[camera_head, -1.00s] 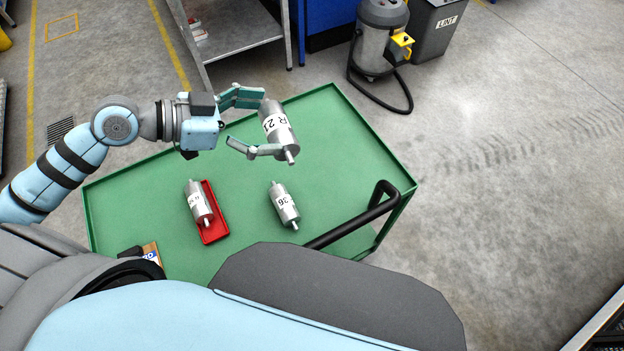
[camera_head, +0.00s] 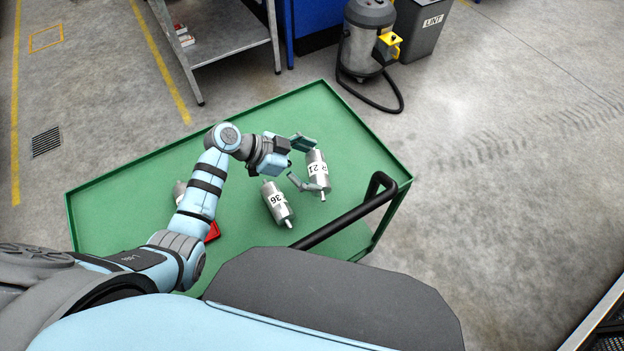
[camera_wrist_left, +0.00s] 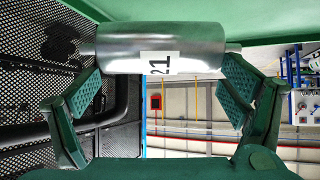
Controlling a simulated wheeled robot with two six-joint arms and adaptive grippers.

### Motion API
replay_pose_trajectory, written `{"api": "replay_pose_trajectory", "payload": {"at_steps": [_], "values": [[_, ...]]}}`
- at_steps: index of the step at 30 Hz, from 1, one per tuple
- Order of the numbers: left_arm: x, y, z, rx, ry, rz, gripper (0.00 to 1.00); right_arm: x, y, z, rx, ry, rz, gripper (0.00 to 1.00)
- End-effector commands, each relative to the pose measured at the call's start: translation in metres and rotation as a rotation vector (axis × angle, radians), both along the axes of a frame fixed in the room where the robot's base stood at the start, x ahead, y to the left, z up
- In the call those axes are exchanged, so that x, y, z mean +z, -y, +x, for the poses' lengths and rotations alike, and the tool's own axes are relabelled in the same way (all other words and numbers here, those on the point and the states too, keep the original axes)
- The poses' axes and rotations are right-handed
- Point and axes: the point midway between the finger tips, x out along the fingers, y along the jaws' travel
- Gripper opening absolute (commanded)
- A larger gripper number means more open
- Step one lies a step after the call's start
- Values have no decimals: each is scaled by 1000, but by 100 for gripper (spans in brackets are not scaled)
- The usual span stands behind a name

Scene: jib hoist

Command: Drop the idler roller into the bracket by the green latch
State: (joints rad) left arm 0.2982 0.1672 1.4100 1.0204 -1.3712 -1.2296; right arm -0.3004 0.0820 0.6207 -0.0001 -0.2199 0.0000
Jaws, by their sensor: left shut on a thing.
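My left gripper (camera_head: 309,163) is shut on a silver idler roller (camera_head: 319,168) with a white label reading 21, over the right part of the green cart top. In the left wrist view the roller (camera_wrist_left: 195,50) lies across the picture between the two green fingers, near its shaft ends. I cannot tell whether the roller touches the cart. A second roller (camera_head: 277,203), labelled 36, lies on the cart just left of the held one. A third roller (camera_head: 180,192) is mostly hidden behind my left arm. No bracket or green latch shows. My right gripper is not in view.
The green cart (camera_head: 110,212) has a raised rim and a black handle (camera_head: 345,218) at its near right. A red tray (camera_head: 213,232) shows partly beside my arm. A vacuum (camera_head: 367,40), grey bin (camera_head: 421,28) and metal table (camera_head: 225,35) stand behind. The floor at right is clear.

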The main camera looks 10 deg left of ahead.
Motion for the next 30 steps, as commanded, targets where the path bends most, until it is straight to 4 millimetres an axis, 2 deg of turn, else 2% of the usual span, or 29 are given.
{"api": "replay_pose_trajectory", "payload": {"at_steps": [1,9,21,22,24,30], "values": [[-12,0,0,0,-2,-2,47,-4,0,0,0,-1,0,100],[-57,1,1,1,1,-2,46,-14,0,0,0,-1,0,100],[-64,0,1,0,3,-1,47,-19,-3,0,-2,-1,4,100],[-64,0,0,1,2,0,94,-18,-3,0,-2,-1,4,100],[-63,0,0,1,2,0,100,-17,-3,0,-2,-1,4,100],[-63,0,1,1,2,0,100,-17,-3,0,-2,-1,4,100]]}}
